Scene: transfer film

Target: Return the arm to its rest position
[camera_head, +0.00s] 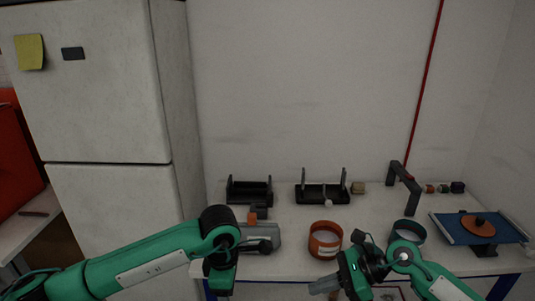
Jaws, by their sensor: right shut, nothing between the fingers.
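My right arm enters from the bottom right, with green links and dark joints. My right gripper (323,286) is grey, shut and empty. It hangs low in front of the table's front edge, below the orange round container. My left arm (150,262) reaches in from the left and bends down at a dark joint near the table's left front corner.
The white table (290,260) holds an orange container (325,240), a blue-grey one (408,230), two black racks (250,191) (322,193), a grey device (262,236), a dark arch (405,187) and a blue panel with an orange disc (480,224). A fridge (95,90) stands left.

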